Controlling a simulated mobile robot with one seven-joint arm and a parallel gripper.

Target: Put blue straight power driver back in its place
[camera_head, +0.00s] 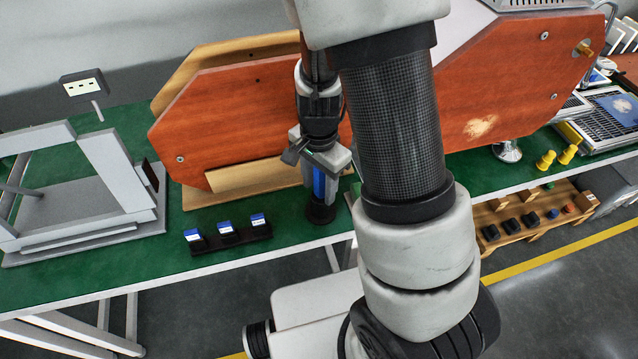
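The blue straight power driver (319,185) stands upright below my gripper, its blue body showing and its black lower end (320,212) at the front part of the green table. My gripper (322,165) points down at the driver's upper part, its fingers around or right beside it. The finger gap is partly hidden, so I cannot tell whether it is shut on the driver. Whether the black lower end is a holder or part of the driver is also unclear.
A black rack (232,238) with several blue-topped items stands left of the driver. A large red-brown wooden panel (230,125) rises close behind. A grey frame (85,190) stands at left. The green table (110,278) is clear at front left. A wooden rack (530,218) sits lower right.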

